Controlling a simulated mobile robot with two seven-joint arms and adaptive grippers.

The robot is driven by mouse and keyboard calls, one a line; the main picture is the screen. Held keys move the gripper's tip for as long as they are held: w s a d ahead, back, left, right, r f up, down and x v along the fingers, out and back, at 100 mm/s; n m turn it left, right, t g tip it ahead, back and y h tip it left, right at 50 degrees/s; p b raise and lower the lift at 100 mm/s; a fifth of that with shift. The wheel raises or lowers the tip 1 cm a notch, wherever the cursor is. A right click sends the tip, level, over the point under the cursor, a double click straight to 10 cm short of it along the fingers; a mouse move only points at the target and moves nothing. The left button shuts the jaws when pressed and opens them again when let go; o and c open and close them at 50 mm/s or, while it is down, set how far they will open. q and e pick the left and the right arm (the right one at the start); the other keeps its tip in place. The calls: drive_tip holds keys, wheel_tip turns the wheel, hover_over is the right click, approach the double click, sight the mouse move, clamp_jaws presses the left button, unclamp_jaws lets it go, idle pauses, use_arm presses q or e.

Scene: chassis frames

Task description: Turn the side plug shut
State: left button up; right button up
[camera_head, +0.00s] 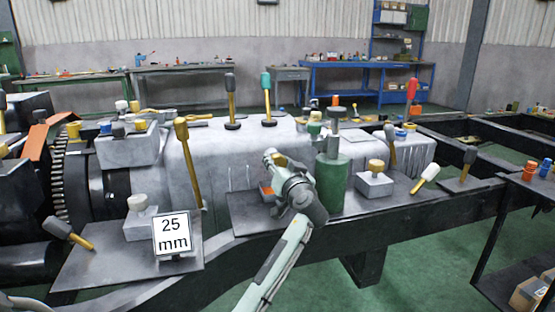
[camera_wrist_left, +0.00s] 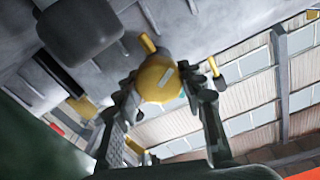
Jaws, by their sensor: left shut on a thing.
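My left gripper (camera_head: 272,158) is at the front of the grey casing (camera_head: 215,155), with its arm rising from the bottom middle of the head view. In the left wrist view the gripper (camera_wrist_left: 162,95) is shut on a round yellow knob (camera_wrist_left: 158,78). The knob has a pale mark on its face and a short yellow bar at its upper edge. I take it to be the side plug. My right gripper is not in view.
A green cylinder (camera_head: 331,184) stands close right of my left gripper. A grey block with a yellow knob (camera_head: 376,166) is further right. A "25 mm" sign (camera_head: 173,234) and a white-knobbed block (camera_head: 139,225) stand at the left. Several upright handles surround the casing.

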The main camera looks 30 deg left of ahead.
use_arm(q)
drive_tip(key=m+p, duration=0.1)
drive_tip(key=m, duration=0.3)
drive_tip(key=shift+p, duration=0.4)
drive_tip(key=shift+f+m+p, duration=0.1)
drive_tip(key=shift+m+p, duration=0.25)
drive_tip(key=shift+m, duration=0.45)
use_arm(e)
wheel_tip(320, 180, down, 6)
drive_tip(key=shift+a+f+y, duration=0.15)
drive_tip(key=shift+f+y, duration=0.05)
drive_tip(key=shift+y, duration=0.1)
use_arm(q)
drive_tip(key=o, duration=1.2)
drive_tip(key=shift+d, duration=0.1)
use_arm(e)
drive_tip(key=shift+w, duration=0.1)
use_arm(q)
drive_tip(key=shift+d, duration=0.15)
drive_tip(key=v, duration=1.1)
drive_tip(key=shift+s+d, duration=0.2)
drive_tip(key=shift+s, duration=0.1)
